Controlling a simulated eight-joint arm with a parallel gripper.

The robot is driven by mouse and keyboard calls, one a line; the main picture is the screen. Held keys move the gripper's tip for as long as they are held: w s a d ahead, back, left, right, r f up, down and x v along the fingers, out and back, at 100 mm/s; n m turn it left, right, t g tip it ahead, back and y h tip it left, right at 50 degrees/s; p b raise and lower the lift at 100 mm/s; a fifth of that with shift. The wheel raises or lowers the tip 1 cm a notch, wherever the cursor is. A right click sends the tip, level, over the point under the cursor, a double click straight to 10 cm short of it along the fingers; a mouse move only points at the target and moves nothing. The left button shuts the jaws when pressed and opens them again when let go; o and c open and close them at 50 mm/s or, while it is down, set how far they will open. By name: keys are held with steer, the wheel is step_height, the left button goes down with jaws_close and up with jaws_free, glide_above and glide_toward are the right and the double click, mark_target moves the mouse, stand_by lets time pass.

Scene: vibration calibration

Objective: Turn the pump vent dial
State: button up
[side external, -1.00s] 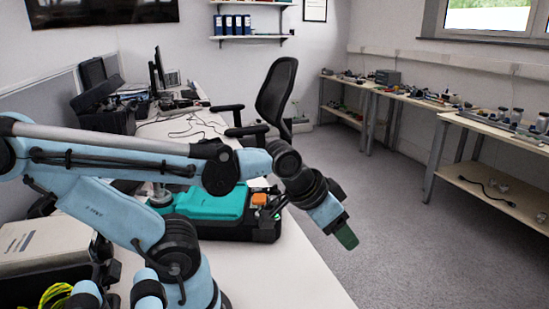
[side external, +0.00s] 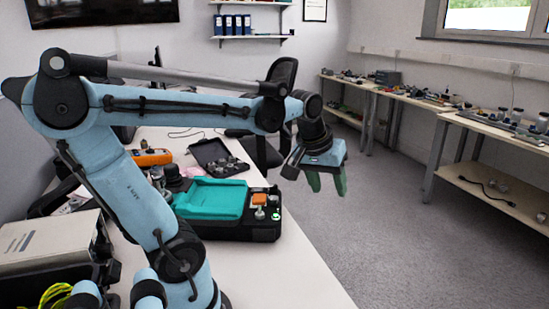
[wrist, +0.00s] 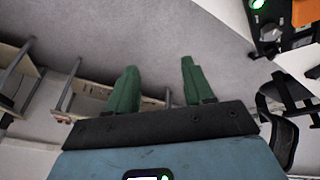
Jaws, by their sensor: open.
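A black device (side external: 265,234) with a teal top pad (side external: 212,199) sits on the white table. Its right end has an orange block (side external: 259,199), a small metallic knob (side external: 259,214) and a green-lit spot (side external: 276,216). No label is readable, so I cannot tell which part is the vent dial. In the wrist view the device's panel shows at the top right corner, with a silver knob (wrist: 270,33) and a green light (wrist: 257,4). My gripper (side external: 327,184) is open and empty, above and to the right of the device, over the floor. Its green fingers (wrist: 160,66) point downward and touch nothing.
An open black case (side external: 218,160) and an orange meter (side external: 151,157) lie behind the device. A grey box (side external: 50,245) stands at the left. The table front (side external: 285,285) is clear. An office chair (side external: 280,75) stands behind my gripper; side benches (side external: 500,140) are farther right.

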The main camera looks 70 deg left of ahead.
steer(key=a+r+n+g, duration=0.1)
steer(key=a+n+g, duration=0.1)
steer(key=a+n, duration=0.7)
steer(key=n+g+h, duration=0.1)
steer(key=n+g, duration=0.1)
steer(key=n, duration=0.4)
glide_above(275, 186)
step_height(275, 186, down, 12)
steer(key=shift+f, duration=0.25)
jaws_close()
